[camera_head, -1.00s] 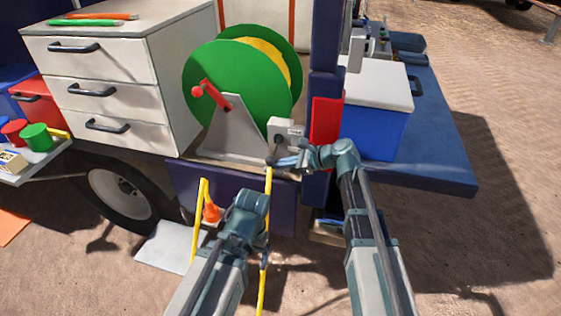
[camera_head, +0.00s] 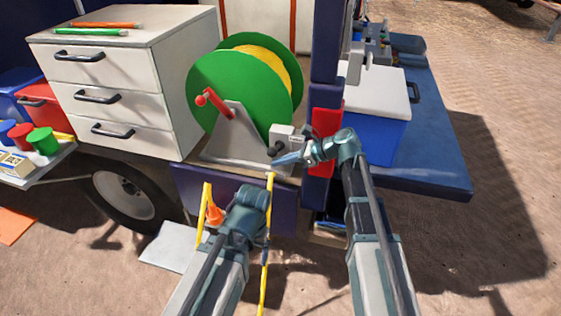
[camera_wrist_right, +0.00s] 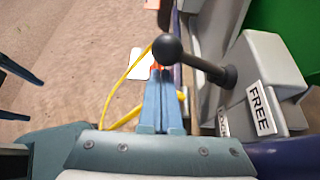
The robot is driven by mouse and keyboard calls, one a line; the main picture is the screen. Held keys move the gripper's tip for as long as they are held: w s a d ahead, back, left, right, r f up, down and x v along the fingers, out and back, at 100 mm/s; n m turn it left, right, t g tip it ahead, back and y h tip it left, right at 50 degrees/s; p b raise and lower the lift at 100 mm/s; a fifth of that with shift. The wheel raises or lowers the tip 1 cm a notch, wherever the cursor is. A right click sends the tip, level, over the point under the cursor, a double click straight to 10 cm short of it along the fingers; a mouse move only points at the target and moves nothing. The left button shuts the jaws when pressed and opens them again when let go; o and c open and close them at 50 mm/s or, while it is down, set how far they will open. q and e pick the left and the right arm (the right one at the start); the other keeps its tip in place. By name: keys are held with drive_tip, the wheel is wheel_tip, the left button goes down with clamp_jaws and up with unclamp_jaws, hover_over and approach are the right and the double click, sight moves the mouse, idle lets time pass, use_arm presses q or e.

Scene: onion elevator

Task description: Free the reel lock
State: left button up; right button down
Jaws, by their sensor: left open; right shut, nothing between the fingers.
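The reel lock is a grey box (camera_head: 284,138) beside the green reel's foot, with a black ball-ended lever (camera_head: 275,151). In the right wrist view, the lever (camera_wrist_right: 205,65) sticks out leftward from the box (camera_wrist_right: 262,65). A FREE label (camera_wrist_right: 261,108) faces me; another label below it is partly hidden. My right gripper (camera_head: 276,162) is shut and empty, its fingertips (camera_wrist_right: 160,78) just below the ball. I cannot tell whether they touch it. My left gripper (camera_head: 265,245) is open, low in front of the truck bed, mostly hidden by its arm.
The green reel (camera_head: 232,85) holds yellow line and has a red crank (camera_head: 213,101). White drawers (camera_head: 105,90) stand left, and a blue-and-white cooler (camera_head: 375,125) right. A dark blue post with a red panel (camera_head: 325,125) is close by my right wrist. A yellow line (camera_head: 267,210) hangs below the lock.

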idle(0.3)
drive_tip(key=p+v, duration=0.7)
drive_tip(key=v, duration=0.7)
drive_tip(key=s+a+f+n+g+h, duration=0.35)
drive_tip(key=s+a+f+n, duration=0.35)
drive_tip(key=s+a+n, duration=0.25)
drive_tip(key=s+f+n+h, duration=0.3)
drive_tip(key=s+n+h, duration=0.6)
drive_tip(key=n, duration=0.7)
drive_tip(key=s, duration=0.3)
drive_tip(key=shift+d+f, duration=0.25)
drive_tip(key=shift+f, duration=0.15)
